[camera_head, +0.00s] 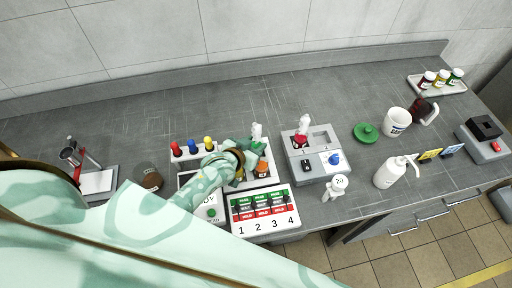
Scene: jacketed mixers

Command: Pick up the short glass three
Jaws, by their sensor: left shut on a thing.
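My left arm reaches in from the lower left, and my left gripper (246,160) is over the white rack behind the panel (264,212) numbered 1 to 4. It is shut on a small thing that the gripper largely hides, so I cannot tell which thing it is. A white piece with green (257,132) stands just beyond the gripper. An orange-topped piece (262,169) shows just right of it. I cannot make out a short glass marked three. My right gripper is not in view.
Red, blue and yellow knobbed pieces (192,147) stand left of the gripper. A grey-white device (317,152) with a blue knob is to the right. The back of the counter is clear.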

